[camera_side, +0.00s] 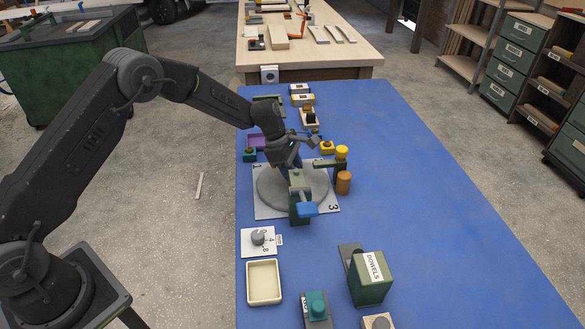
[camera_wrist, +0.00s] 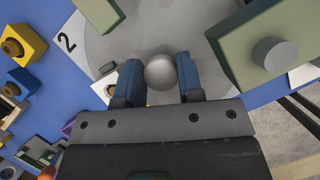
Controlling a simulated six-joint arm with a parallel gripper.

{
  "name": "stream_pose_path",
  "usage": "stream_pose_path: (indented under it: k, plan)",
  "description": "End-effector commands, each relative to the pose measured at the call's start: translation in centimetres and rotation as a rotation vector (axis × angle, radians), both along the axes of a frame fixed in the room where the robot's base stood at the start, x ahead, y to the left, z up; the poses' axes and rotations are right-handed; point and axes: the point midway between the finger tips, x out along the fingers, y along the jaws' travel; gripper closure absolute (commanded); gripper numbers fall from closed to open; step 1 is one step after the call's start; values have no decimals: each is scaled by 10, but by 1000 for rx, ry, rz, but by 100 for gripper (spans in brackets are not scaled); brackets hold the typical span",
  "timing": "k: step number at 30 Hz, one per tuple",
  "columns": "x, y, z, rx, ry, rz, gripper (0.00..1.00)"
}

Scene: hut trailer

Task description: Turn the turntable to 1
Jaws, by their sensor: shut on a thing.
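The turntable (camera_side: 270,193) is a round grey disc on a pale square plate on the blue table. The plate shows a 1 at its upper left and a 3 at its lower right in the side view. In the wrist view the disc (camera_wrist: 205,15) fills the top middle, with a 2 on the plate at left. My gripper (camera_side: 293,163) reaches down over the disc. In the wrist view my gripper (camera_wrist: 160,88) has its dark blue fingers either side of a round grey knob (camera_wrist: 160,70), shut on it. The disc's pointer, if any, cannot be made out.
A small dial (camera_side: 258,237), cream tray (camera_side: 264,281) and green dowels box (camera_side: 369,277) lie nearer. The table's right side is clear.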

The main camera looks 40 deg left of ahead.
Motion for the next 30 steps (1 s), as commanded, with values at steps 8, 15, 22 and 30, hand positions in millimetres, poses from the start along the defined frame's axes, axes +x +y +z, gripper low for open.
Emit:
stream_pose_path:
  k: [8, 15, 22, 30]
  plan:
    - [0, -1, 0, 1, -1, 13, 100]
    - [0, -1, -1, 0, -1, 13, 100]
    - [0, -1, 0, 0, -1, 13, 49]
    - [0, 0, 0, 0, -1, 14, 40]
